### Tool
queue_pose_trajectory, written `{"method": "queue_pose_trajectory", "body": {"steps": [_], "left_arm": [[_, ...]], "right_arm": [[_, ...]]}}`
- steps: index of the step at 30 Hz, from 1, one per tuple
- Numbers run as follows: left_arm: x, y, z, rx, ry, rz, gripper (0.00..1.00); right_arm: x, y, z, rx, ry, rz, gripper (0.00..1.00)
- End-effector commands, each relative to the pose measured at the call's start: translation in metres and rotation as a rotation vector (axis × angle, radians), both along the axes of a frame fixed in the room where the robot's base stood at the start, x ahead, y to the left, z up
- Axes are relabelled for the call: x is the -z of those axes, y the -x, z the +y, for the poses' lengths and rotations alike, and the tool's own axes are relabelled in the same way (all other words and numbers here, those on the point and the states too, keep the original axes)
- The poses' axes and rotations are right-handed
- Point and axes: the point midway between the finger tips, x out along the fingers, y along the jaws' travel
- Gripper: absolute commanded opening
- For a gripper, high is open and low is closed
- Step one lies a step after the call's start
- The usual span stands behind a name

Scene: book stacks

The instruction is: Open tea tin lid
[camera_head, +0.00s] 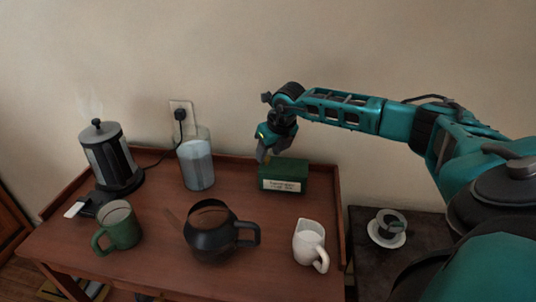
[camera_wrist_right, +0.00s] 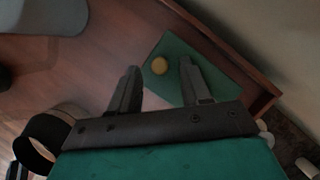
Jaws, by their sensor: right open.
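The tea tin (camera_head: 283,178) is a green box with a pale label on its front, standing at the back right of the wooden table. Its green lid (camera_wrist_right: 190,62) lies flat on top, and a round yellow knob (camera_wrist_right: 159,67) shows on it in the right wrist view. In the head view the knob cannot be made out. My right gripper (camera_head: 264,154) points down by the tin's left back side. In the wrist view its two fingers (camera_wrist_right: 159,76) are apart and empty, with the knob between their tips in the picture. My left gripper is out of view.
A dark round pot (camera_head: 208,232), a green mug (camera_head: 121,229) and a white pitcher (camera_head: 309,243) stand in front. A clear water container (camera_head: 196,165) and a steaming kettle (camera_head: 110,157) stand to the left. A raised rim (camera_head: 337,200) edges the table.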

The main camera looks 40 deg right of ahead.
Motion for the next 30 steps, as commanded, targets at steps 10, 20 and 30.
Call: {"method": "queue_pose_trajectory", "body": {"steps": [10, 20, 30], "left_arm": [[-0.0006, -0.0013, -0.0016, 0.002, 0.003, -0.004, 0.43], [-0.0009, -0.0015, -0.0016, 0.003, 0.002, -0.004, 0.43], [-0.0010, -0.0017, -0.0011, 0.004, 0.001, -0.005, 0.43]], "right_arm": [[0.0118, -0.0050, -0.0005, 0.000, 0.000, -0.001, 0.47], [0.0115, -0.0050, -0.0003, 0.000, -0.001, -0.001, 0.26], [0.0113, -0.0050, -0.0003, 0.000, -0.001, -0.001, 0.00]]}}
